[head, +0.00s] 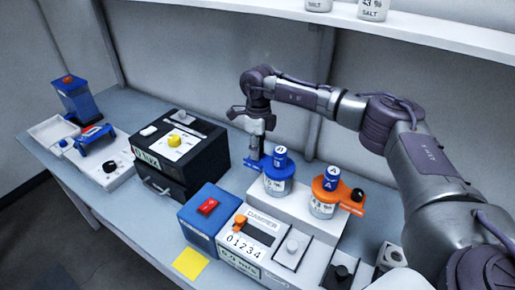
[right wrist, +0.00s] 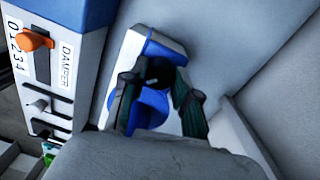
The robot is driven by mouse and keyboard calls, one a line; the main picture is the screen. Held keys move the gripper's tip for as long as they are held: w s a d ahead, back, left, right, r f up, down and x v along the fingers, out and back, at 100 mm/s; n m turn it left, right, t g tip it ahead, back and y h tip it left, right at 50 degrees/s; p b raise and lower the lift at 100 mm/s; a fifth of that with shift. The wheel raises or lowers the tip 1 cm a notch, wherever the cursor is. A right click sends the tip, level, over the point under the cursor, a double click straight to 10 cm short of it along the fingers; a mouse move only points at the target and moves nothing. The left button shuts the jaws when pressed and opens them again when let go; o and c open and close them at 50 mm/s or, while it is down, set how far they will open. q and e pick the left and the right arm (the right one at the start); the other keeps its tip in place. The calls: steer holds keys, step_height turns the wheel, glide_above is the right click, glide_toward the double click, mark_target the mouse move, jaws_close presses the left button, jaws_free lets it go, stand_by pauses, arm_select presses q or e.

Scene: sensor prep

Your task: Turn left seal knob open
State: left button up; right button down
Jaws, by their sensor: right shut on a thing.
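The left jar (head: 277,186) stands on a white block, with a blue collar and a blue cap (head: 280,157) marked B. A blue arm (head: 252,164) sticks out from its collar to the left. The left seal knob (right wrist: 158,70) is dark and sits between the fingers of my right gripper (right wrist: 158,92) in the right wrist view. In the head view my right gripper (head: 256,146) reaches down beside the jar, shut on the knob and mostly hiding it. My left gripper is not in view.
The right jar (head: 322,208) has an orange collar with a black knob (head: 357,195). A damper box (head: 252,233) with an orange knob stands in front. A black box (head: 180,155) with a yellow knob is left. A shelf (head: 430,27) hangs above.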

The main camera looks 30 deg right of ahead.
steer(key=m+b, duration=0.1)
steer(key=m, duration=0.3)
steer(key=m+b, duration=0.1)
steer(key=m, duration=0.3)
steer(key=shift+m, duration=0.4)
steer(key=m+b, duration=0.1)
steer(key=m, duration=0.3)
steer(key=m+b, duration=0.1)
steer(key=m, duration=0.3)
steer(key=shift+r+m+t, duration=0.1)
steer(key=shift+m+t, duration=0.2)
steer(key=c, duration=0.9)
jaws_free()
steer(key=shift+o, duration=0.2)
